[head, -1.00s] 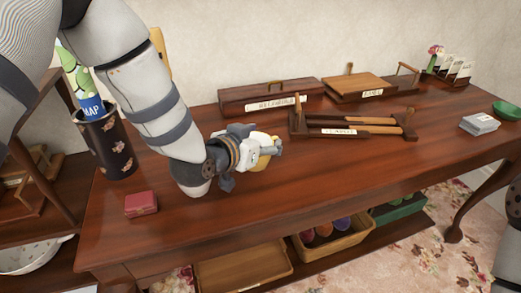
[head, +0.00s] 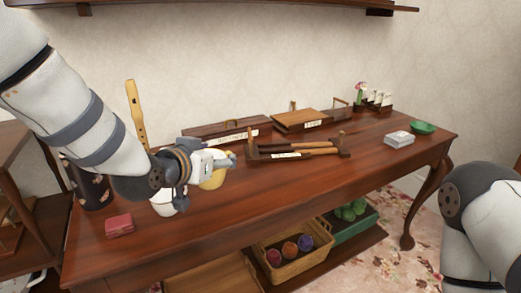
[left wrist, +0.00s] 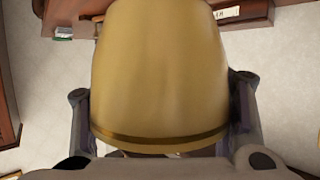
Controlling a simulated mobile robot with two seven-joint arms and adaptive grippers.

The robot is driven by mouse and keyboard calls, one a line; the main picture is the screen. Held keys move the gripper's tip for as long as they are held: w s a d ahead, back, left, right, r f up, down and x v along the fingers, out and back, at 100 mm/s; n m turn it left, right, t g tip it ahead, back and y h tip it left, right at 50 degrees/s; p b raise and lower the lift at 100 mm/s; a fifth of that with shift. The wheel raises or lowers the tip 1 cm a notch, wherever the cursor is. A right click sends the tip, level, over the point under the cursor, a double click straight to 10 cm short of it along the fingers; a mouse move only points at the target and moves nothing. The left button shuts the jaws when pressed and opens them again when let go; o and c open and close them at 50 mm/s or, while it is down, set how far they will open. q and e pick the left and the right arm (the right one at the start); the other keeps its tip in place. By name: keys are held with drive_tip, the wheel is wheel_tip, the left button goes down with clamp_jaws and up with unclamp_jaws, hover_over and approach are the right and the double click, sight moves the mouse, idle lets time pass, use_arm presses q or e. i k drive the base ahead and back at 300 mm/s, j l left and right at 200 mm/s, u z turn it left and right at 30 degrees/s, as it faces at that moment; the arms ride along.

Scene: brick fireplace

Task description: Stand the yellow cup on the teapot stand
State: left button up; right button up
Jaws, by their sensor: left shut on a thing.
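My left gripper (head: 222,162) is shut on the yellow cup (head: 213,180). In the head view the cup shows below and beside the fingers, partly hidden by the gripper, over the left-middle of the wooden table. The cup also fills the middle of the left wrist view (left wrist: 160,70), between the fingers, with a darker band near its lower edge in the picture. I cannot tell for sure which thing is the teapot stand; a flat wooden board between two posts (head: 300,120), with a label, sits at the back of the table. My right gripper is out of view.
A labelled rack with rods (head: 297,150) lies right of the cup, and a long wooden box (head: 222,130) behind it. The table's front right is clear (head: 330,185).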

sight(272, 148)
drive_tip(key=i+l+u, duration=0.2)
drive_tip(key=l, duration=0.2)
drive_tip(key=i+l+u, duration=0.2)
drive_tip(key=l, duration=0.2)
drive_tip(key=i+l+u, duration=0.25)
drive_tip(key=l, duration=0.15)
drive_tip(key=l+u, duration=0.2)
drive_tip(key=l, duration=0.25)
drive_tip(key=i+l+u, duration=0.2)
drive_tip(key=l, duration=0.3)
drive_tip(key=i+l, duration=0.35)
drive_tip(key=l, duration=0.15)
